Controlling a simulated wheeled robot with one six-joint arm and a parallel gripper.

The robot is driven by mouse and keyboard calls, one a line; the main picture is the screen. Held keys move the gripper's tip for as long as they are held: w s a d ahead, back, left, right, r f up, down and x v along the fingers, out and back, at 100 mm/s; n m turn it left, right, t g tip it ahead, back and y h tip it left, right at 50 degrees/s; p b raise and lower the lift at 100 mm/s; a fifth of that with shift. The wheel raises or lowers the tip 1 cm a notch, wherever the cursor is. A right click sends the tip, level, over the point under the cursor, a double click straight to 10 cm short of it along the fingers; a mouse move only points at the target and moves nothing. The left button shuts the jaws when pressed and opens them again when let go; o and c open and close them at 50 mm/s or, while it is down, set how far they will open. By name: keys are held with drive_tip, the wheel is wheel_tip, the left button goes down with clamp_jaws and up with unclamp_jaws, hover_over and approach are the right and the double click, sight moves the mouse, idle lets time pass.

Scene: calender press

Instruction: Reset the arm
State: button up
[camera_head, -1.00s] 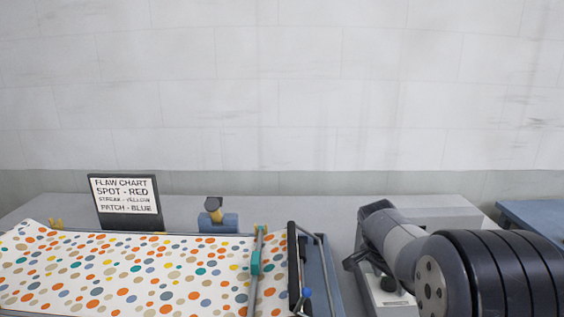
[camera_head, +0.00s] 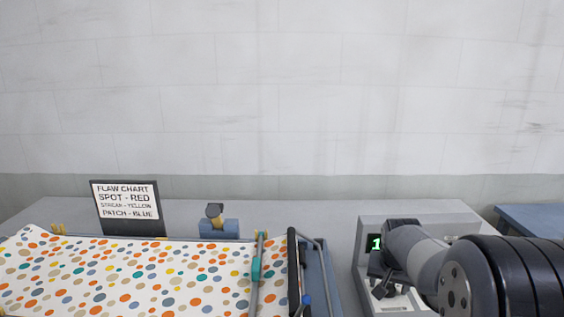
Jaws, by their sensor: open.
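My arm reaches in from the right edge. My gripper (camera_head: 380,287) is at its far end, small and dark, in front of the grey-white device (camera_head: 435,212) with a lit green digit. The jaws are open. I see nothing held in them, though my wrist hides part of the view.
A spotted sheet (camera_head: 120,275) covers the press bed on the left, with a teal-handled bar (camera_head: 257,268) and a dark roller (camera_head: 293,270) at its right end. A blue table (camera_head: 535,217) is at right.

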drive_tip(key=shift+d+n+t+y, duration=0.15)
drive_tip(key=shift+n+y, duration=0.3)
drive_tip(key=shift+n, duration=0.7)
drive_tip(key=shift+n+t+y, duration=0.15)
drive_tip(key=shift+n+y, duration=0.3)
drive_tip(key=shift+n, duration=0.7)
drive_tip(key=v, duration=1)
drive_tip(key=shift+r, duration=0.4)
drive_tip(key=shift+s, duration=0.2)
